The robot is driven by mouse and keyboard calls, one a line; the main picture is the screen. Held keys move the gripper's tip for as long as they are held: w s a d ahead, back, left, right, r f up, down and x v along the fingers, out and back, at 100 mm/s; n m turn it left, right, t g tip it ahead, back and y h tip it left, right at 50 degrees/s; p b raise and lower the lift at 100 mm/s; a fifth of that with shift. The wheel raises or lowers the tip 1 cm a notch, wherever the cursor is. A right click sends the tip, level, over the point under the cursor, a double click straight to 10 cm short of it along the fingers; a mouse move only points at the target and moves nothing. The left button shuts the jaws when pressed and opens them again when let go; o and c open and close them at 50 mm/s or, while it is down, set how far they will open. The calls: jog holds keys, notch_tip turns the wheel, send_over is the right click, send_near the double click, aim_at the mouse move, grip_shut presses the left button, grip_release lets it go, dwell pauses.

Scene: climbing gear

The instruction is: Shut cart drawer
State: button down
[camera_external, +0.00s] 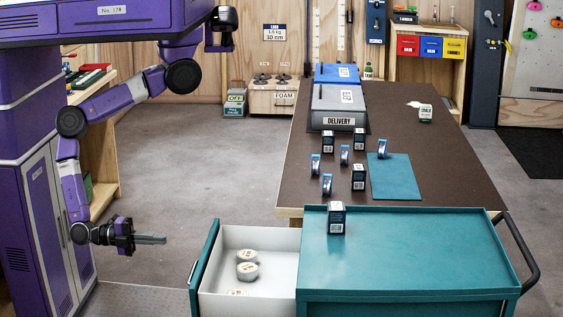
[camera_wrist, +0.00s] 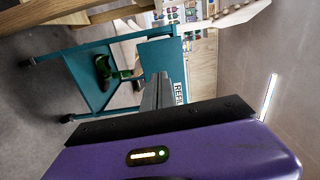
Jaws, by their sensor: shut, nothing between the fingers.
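The teal cart (camera_external: 400,255) stands at the front right in the outside view. Its drawer (camera_external: 270,238) sticks out to the left, open, with a white inside and a teal front panel (camera_external: 205,262). Several round pale tubs (camera_external: 247,270) lie in it. My gripper (camera_external: 162,239) is shut and empty, left of the front panel and apart from it, its fingers pointing right towards it. In the wrist view the picture is turned sideways; the shut fingers (camera_wrist: 157,82) are in front of teal cart parts (camera_wrist: 90,75) and partly cover a lettered label (camera_wrist: 180,93).
A dark box (camera_external: 337,218) stands on the cart top, and a black handle (camera_external: 520,255) is at its right end. Behind it, a brown table (camera_external: 420,130) holds several small boxes, rolls, a teal mat (camera_external: 396,178) and a grey delivery bin (camera_external: 338,107). Floor around my gripper looks clear.

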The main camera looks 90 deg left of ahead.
jog(key=p, duration=0.1)
send_near(238, 244)
jog(key=d+r, duration=0.1)
jog(key=d, duration=0.1)
jog(key=shift+w+d+r, duration=0.1)
jog(key=shift+d+r, duration=0.2)
jog(key=shift+r, duration=0.05)
jog(key=w+p, duration=0.2)
jog(key=w, duration=2.2)
jog(key=shift+w+p, duration=0.2)
jog(key=shift+p, duration=0.1)
jog(key=shift+w+r, duration=0.1)
jog(key=shift+w, duration=0.2)
jog(key=shift+w+a, duration=0.1)
jog(key=s, duration=1.5)
